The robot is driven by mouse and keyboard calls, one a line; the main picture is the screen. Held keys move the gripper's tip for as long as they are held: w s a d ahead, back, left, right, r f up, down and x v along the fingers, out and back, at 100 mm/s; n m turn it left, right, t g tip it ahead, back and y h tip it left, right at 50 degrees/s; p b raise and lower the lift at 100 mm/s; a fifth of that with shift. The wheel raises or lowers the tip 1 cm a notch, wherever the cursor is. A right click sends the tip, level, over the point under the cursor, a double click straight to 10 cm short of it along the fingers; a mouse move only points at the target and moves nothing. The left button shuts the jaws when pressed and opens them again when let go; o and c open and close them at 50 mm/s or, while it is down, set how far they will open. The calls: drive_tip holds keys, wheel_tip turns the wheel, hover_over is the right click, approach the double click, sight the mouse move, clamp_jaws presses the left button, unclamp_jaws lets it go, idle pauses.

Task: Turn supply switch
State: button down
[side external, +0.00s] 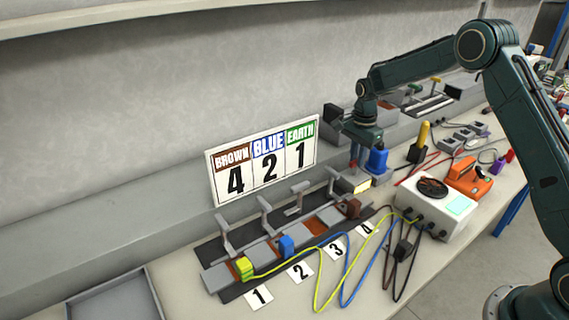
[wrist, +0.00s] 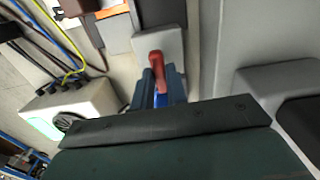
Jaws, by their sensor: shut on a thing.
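The supply switch appears to be the red lever (wrist: 156,66) with a blue part (wrist: 158,98) below it, set against a grey block (wrist: 145,45) in the wrist view. My gripper (wrist: 158,84) is shut on the red lever, with a finger on either side of it. In the side view my gripper (side external: 354,150) points down behind the terminal row, with a little red showing at its tip. A blue piece (side external: 377,160) stands just to its right. The lever's exact angle and its contact with the fingers are partly hidden.
A board (side external: 264,160) reads BROWN 4, BLUE 2, EARTH 1. Yellow-green (side external: 244,268), blue (side external: 286,246) and brown (side external: 353,208) connectors sit at terminals 1, 2 and 4. Their cables run to a white box (side external: 435,205) with a dial. An orange device (side external: 468,180) stands behind it.

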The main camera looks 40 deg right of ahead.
drive_tip(key=shift+r+m, duration=0.15)
drive_tip(key=shift+m, duration=0.15)
drive_tip(key=c, duration=1.4)
unclamp_jaws()
wheel_tip(320, 180, up, 14)
